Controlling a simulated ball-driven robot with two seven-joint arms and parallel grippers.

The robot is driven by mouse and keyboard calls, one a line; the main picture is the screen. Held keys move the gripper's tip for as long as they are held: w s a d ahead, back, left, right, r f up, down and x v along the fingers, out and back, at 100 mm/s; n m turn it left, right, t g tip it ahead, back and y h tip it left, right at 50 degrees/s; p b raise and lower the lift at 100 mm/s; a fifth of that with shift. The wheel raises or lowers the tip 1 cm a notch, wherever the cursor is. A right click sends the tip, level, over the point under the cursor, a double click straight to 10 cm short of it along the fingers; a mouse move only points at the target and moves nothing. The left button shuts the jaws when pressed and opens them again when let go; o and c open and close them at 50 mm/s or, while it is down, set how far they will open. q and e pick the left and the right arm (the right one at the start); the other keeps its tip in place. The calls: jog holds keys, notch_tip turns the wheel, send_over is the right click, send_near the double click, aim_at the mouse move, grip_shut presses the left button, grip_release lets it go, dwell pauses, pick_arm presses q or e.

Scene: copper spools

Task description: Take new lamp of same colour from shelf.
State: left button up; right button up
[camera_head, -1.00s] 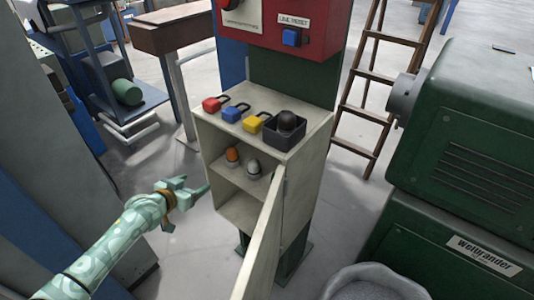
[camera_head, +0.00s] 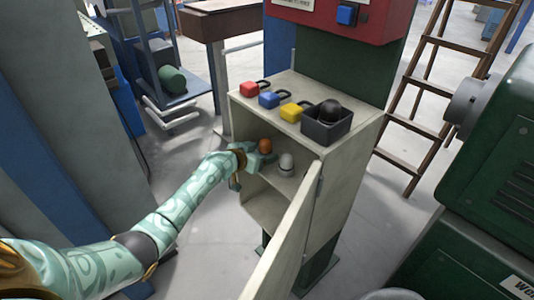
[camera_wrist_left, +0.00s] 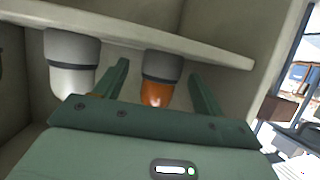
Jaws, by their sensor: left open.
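An orange lamp (camera_head: 265,146) with a grey base stands on the shelf (camera_head: 291,184) inside the open cabinet. A white lamp (camera_head: 287,163) with a grey base stands to its right. My left gripper (camera_head: 259,160) reaches into the cabinet at the orange lamp. In the left wrist view, which looks upside down, the left gripper (camera_wrist_left: 159,70) is open, with one finger on each side of the orange lamp (camera_wrist_left: 156,92). The white lamp (camera_wrist_left: 72,75) is outside the fingers, and the shelf (camera_wrist_left: 215,48) shows too. Contact with the orange lamp cannot be told. My right gripper is not in view.
The cabinet door (camera_head: 283,243) hangs open on the right of the opening. A green machine (camera_head: 490,180) stands right.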

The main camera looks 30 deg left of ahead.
pick_arm(q)
jog(key=shift+w+d+f+b, duration=0.1)
jog(key=shift+w+f+b, duration=0.15)
jog(key=shift+w+f, duration=0.25)
jog(key=shift+w+f+b, duration=0.2)
jog(key=shift+w+f, duration=0.1)
jog(key=shift+w, duration=0.3)
jog(key=shift+r, duration=0.25)
jog(key=shift+c, duration=0.2)
jog(key=c, duration=1)
jog(key=shift+r, duration=0.1)
